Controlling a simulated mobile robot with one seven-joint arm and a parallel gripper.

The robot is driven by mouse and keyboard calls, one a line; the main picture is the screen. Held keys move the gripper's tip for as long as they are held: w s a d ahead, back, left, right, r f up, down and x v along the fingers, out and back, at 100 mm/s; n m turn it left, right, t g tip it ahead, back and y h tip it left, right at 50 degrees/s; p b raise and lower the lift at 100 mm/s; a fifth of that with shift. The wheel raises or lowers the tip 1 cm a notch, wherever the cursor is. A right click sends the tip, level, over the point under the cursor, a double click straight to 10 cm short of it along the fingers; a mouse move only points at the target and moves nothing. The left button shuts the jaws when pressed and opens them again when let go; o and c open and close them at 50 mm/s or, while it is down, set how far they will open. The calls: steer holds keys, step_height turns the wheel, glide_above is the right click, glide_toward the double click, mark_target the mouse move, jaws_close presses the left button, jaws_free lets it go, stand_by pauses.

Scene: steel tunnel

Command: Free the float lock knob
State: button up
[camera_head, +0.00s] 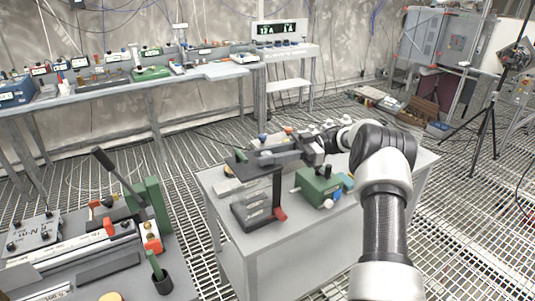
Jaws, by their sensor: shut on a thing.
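A grey table (282,250) stands in front of me with several devices on it. My gripper (266,157) reaches in from the right, level and pointing left, above the left part of this table. It is shut on a small part at its fingertips, by the top of a dark stepped fixture (256,211). The held part is mostly hidden, and I cannot tell whether it is the float lock knob. A red knob (280,214) sits low on the fixture's right side. A green box (318,186) with pale knobs stands to the right of the fixture.
A nearer bench at lower left holds a panel (31,233), a dark lever (118,174), a green block (153,205) and a black cup (162,282). A long bench (90,88) with instruments runs along the back wall. A tripod (490,120) stands at right on the grating floor.

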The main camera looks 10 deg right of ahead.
steer(key=shift+r+n+g, duration=0.1)
steer(key=shift+n+g, duration=0.6)
steer(key=shift+g, duration=0.2)
steer(key=o, duration=0.8)
steer(key=shift+a, duration=0.1)
